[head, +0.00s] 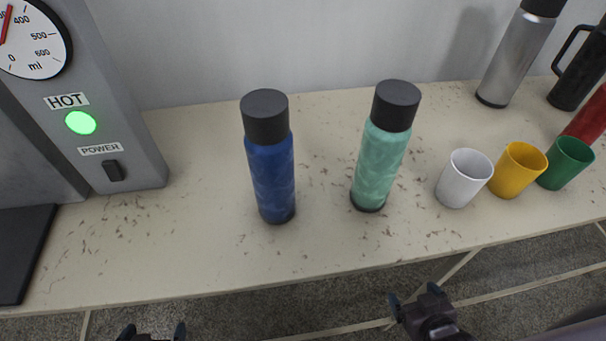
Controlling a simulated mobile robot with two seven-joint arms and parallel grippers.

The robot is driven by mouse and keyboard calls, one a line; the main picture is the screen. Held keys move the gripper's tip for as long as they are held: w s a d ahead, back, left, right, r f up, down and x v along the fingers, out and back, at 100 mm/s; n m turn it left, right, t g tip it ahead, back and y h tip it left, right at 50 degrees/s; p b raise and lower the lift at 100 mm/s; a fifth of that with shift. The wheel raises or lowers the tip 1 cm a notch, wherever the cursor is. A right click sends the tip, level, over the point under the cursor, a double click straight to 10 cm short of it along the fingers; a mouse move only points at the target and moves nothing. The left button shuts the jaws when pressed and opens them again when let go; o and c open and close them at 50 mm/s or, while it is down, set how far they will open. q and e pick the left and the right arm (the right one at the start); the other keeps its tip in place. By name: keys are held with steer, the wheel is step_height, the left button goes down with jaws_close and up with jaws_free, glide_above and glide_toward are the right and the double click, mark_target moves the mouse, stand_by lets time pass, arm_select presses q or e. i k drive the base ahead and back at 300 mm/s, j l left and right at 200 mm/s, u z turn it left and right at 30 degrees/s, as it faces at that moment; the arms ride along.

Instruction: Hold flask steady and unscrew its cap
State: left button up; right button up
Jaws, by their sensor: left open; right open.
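A blue flask (271,176) with a black cap (266,116) stands upright near the middle of the counter. A mint green flask (380,165) with a black cap (396,105) stands upright to its right. Which of them the task means cannot be told. My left gripper (152,331) shows at the bottom edge, left of the blue flask and in front of the counter. It is open and mostly cut off by the frame. My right gripper (412,297) is open and empty in front of the counter's edge, below the mint flask. Neither gripper touches a flask.
White (464,179), yellow (517,171) and green cups (565,163) stand right of the mint flask. A silver flask (515,59) and a black handled jug (580,72) stand behind. A grey machine (110,100) with a dial fills the left. The counter (200,230) is clear before the flasks.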

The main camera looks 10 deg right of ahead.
mark_target(271, 168)
steer(key=l, duration=0.7)
steer(key=k+l+u, duration=0.25)
steer(key=k+l, duration=0.15)
steer(key=k+u, duration=0.4)
steer(key=k+j, duration=0.05)
steer(key=k, duration=0.05)
